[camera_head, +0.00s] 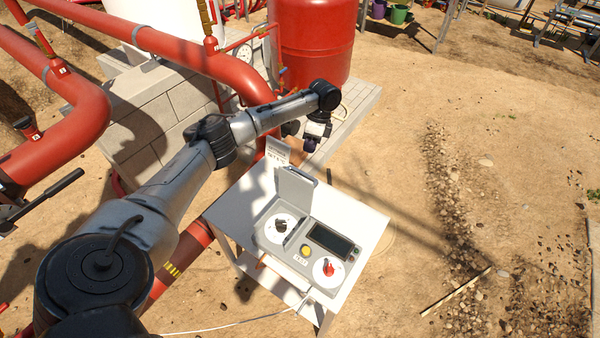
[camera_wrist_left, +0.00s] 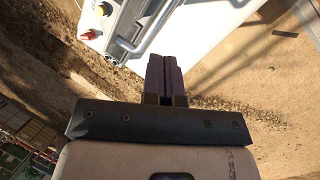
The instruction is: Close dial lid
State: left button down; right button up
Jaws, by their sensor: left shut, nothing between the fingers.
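A grey control box (camera_head: 316,282) sits on a white table. Its dial lid (camera_head: 296,190) stands open, upright at the back of the left dial (camera_head: 281,227), which has a dark knob on a white face. In the left wrist view the lid (camera_wrist_left: 150,22) shows with its bar handle (camera_wrist_left: 136,47). My left gripper (camera_head: 311,147) is beyond the lid, apart from it, over the far side of the table. Its fingers (camera_wrist_left: 164,62) are shut with nothing between them, below the handle in the wrist view. My right gripper is not in view.
The box also has a yellow button (camera_head: 305,250), a dark screen (camera_head: 334,241) and a red knob (camera_head: 328,268). The white table (camera_head: 368,225) has bare room to the right. Red pipes (camera_head: 180,62) and a red tank (camera_head: 313,45) stand behind and left.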

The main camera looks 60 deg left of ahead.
pick_arm(q)
jog(key=m, duration=0.2)
jog(key=m+p, duration=0.1)
jog(key=m, duration=0.2)
send_near(298, 191)
jog(key=shift+g+h, duration=0.4)
jog(key=f, duration=0.5)
jog(key=shift+s+a+f, duration=0.1)
jog(key=shift+s+a, duration=0.2)
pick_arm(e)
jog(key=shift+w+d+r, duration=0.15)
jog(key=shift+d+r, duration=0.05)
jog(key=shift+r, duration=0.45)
pick_arm(q)
jog(key=shift+d, duration=0.1)
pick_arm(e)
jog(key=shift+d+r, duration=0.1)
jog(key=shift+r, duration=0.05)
